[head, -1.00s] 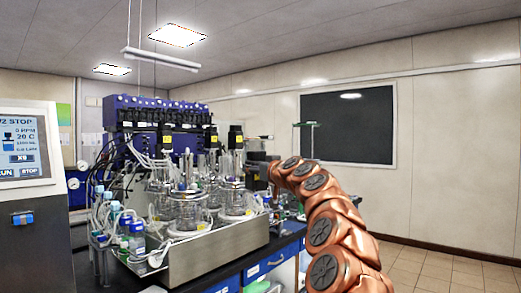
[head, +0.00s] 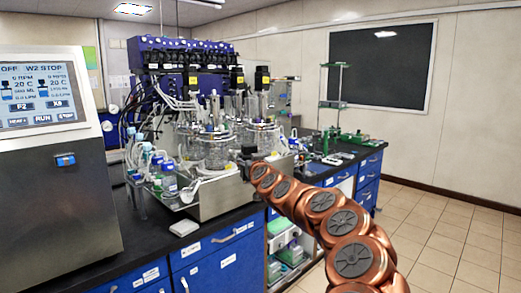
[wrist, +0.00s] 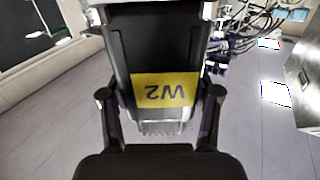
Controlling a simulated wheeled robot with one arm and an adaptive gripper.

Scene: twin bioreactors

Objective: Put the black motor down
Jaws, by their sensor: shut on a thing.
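The black motor (wrist: 165,50) fills the top middle of the wrist view. It has a yellow label reading W2, upside down in that picture. My gripper (wrist: 160,100) is shut on it, with one dark finger on each side. In the head view the end of my arm, with my gripper (head: 247,160), is in front of the right end of the steel tray. The held motor and gripper merge there into a small dark shape. Whether the motor touches anything below is not clear.
Glass vessels (head: 210,150) stand in the steel tray (head: 225,195) on the dark bench (head: 115,255). Several black motors with yellow labels (head: 240,80) show above them. A console (head: 50,150) stands at left. Green stands (head: 335,105) are behind, right.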

